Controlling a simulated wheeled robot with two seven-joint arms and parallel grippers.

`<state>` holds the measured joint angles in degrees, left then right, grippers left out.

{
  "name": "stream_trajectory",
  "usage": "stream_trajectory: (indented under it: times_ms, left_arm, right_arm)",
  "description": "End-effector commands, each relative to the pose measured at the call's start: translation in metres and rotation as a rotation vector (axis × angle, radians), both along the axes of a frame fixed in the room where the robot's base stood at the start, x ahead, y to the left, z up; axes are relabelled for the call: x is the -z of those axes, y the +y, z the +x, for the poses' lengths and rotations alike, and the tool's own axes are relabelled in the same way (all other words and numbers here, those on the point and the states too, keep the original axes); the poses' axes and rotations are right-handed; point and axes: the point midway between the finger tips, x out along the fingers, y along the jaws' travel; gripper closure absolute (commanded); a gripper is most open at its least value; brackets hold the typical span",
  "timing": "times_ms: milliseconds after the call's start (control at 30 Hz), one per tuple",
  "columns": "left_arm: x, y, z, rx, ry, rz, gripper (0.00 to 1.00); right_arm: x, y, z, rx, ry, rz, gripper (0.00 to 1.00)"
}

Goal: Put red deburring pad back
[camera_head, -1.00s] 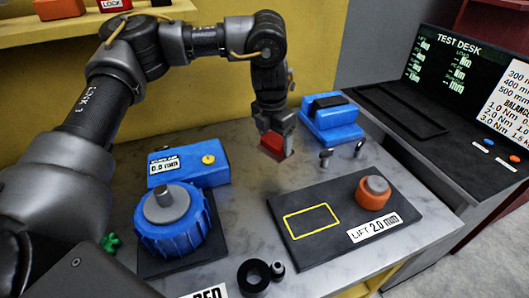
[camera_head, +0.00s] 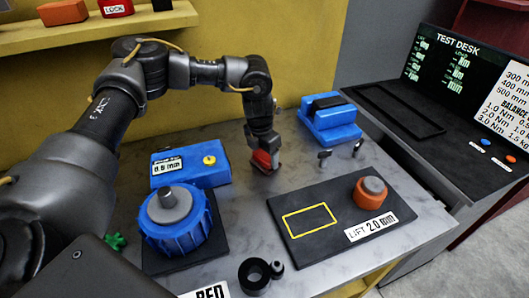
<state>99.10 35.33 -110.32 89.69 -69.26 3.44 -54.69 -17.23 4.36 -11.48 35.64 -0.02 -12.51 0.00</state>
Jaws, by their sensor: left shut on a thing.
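The red deburring pad (camera_head: 262,161) is in the fingers of my left gripper (camera_head: 267,156), at the back middle of the grey table. The gripper points down and is shut on the pad. The pad is at or just above the tabletop; I cannot tell if it touches. It is between the blue box with a yellow knob (camera_head: 190,164) and the blue block with a black top (camera_head: 329,119). My right gripper is not in view.
A blue knurled round part (camera_head: 175,232) stands on a dark plate at left. A black plate with a yellow outline (camera_head: 311,219) bears an orange ring (camera_head: 369,191). Small dark pegs (camera_head: 324,158) stand behind it. A yellow shelf (camera_head: 100,24) is at the back left. Black rings (camera_head: 256,274) lie in front.

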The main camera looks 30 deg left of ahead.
Motion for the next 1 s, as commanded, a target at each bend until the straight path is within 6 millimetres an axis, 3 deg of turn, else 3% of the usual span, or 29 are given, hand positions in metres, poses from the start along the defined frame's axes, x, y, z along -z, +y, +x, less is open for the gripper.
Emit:
stream_trajectory:
  times_ms: [267, 300, 467, 833, 1000]
  left_arm:
    - [0.004, 0.000, 0.000, -0.001, 0.001, -0.001, 0.52]
    - [0.004, 0.000, 0.000, -0.001, 0.001, -0.001, 0.25]
    - [0.003, 0.000, 0.000, -0.001, 0.001, 0.000, 0.06]
    - [-0.004, 0.000, 0.000, 0.000, -0.002, -0.001, 0.06]
    - [-0.031, 0.001, -0.003, 0.000, -0.005, -0.002, 0.06]
  right_arm:
    - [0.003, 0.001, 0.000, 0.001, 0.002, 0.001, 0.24]
    - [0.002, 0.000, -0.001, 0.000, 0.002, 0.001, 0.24]
    - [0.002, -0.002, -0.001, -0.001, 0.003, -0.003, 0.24]
    - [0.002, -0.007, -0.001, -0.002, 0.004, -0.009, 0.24]
    - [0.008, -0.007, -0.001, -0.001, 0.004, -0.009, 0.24]
